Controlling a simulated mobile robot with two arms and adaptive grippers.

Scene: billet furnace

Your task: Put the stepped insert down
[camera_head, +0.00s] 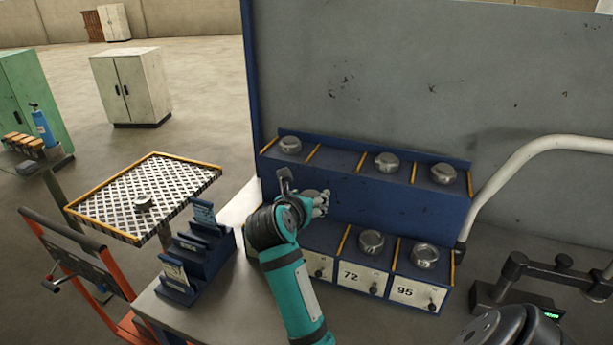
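My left arm, teal with a dark wrist, reaches up to the blue rack, and its gripper (320,203) is in front of the rack between the upper and lower rows. A grey round metal piece (311,194) shows right at the fingers. I cannot tell whether they grip it, or whether it is the stepped insert. Similar round metal inserts sit in the upper row (387,162) and lower row (372,242) of the rack (400,200). My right gripper is not in view.
Lower bays carry number plates (352,275) and small knobs. A blue holder (196,255) with cards stands left of my arm. A pale curved tube (520,160) and a dark jointed stand (515,275) are at right. An upper bay (338,160) looks empty.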

